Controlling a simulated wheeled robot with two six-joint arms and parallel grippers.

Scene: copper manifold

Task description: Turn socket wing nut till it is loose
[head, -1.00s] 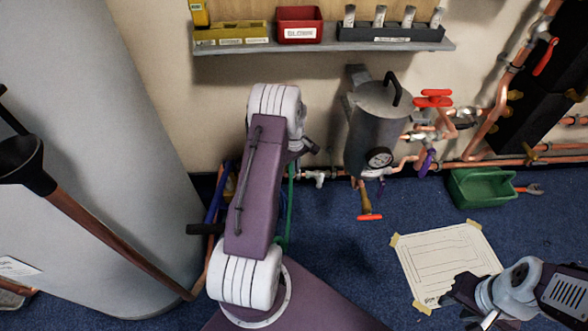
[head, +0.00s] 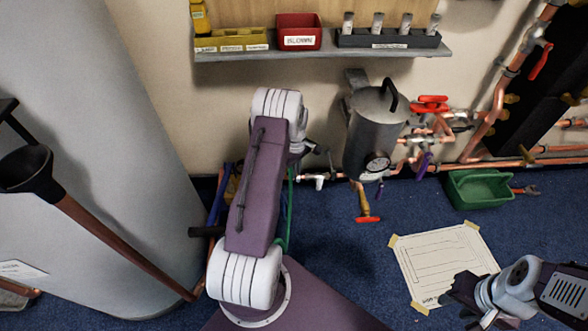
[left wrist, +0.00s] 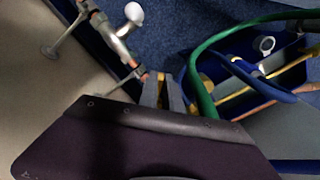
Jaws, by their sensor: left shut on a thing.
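My left gripper (left wrist: 163,92) shows in the left wrist view, its two grey fingers close together at the end of a copper and grey pipe run (left wrist: 112,42). They are shut on a small part there, seemingly the socket wing nut, which the fingers mostly hide. A white-handled tap (left wrist: 133,13) sits on the same pipe, a little further along. In the head view my left arm hides the fingers and the nut; the white tap (head: 318,181) shows just right of the arm. My right gripper (head: 462,292) is at the lower right, away from the pipes, its opening unclear.
A grey tank (head: 376,135) with a gauge and red-handled valves stands right of my left arm. Green and blue hoses (left wrist: 207,60) curve close beside my left fingers. A green tray (head: 480,188) and paper sheet (head: 443,264) lie on the blue floor. A shelf (head: 325,52) hangs above.

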